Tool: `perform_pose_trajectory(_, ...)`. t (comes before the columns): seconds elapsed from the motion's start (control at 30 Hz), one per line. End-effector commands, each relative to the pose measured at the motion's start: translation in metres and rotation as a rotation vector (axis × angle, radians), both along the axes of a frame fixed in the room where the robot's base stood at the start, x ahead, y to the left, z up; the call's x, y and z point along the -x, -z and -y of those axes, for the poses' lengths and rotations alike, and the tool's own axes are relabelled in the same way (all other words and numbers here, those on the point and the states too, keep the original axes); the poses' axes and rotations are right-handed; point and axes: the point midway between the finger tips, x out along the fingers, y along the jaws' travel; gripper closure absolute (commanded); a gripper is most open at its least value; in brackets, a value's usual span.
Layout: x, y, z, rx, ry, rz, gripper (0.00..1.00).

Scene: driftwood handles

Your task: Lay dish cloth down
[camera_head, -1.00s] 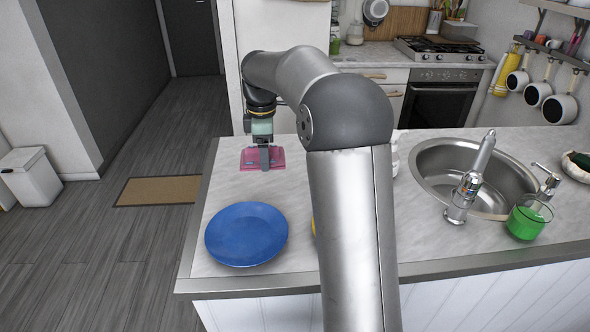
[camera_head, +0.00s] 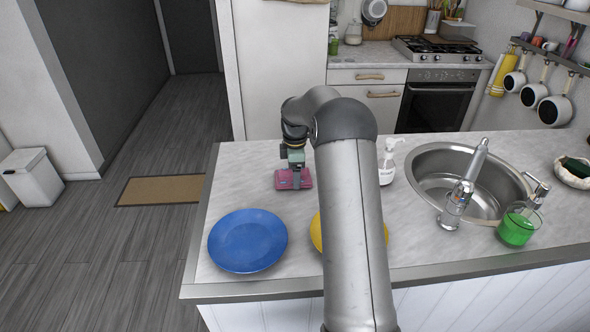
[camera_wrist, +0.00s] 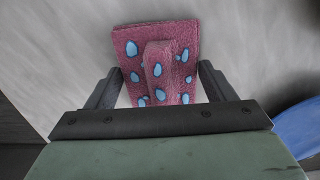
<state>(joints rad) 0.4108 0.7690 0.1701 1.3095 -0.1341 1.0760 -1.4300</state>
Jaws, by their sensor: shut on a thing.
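The dish cloth (camera_head: 294,180) is pink-red and folded, over the marble counter behind the blue plate. In the wrist view the cloth (camera_wrist: 157,62) shows light blue spots and a raised fold between the fingers. My gripper (camera_wrist: 157,85) is shut on this fold, with a finger at each side of it. In the head view my gripper (camera_head: 294,167) points down with the cloth under it. The cloth is at or close to the counter top (camera_head: 250,165); I cannot tell whether it touches.
A blue plate (camera_head: 247,240) is in front of the cloth. A yellow plate (camera_head: 316,233) is partly hidden by my arm. The counter's back left is clear.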

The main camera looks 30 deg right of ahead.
Motion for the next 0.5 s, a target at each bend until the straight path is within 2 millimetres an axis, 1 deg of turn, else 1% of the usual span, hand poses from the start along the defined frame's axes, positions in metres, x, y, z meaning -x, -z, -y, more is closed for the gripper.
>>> perform_pose_trajectory(0.27,-0.0004,0.0028,-0.0003,0.001,0.0,0.002,0.42)
perform_pose_trajectory(0.4,-0.0003,0.0076,-0.0004,0.001,0.0,0.002,0.42)
perform_pose_trajectory(0.43,-0.0004,0.0075,-0.0004,0.001,0.0,0.002,0.21)
perform_pose_trajectory(0.47,-0.0004,0.0068,-0.0004,0.001,0.0,0.002,0.12)
perform_pose_trajectory(0.5,-0.0004,0.0067,-0.0004,0.001,0.0,0.002,0.02)
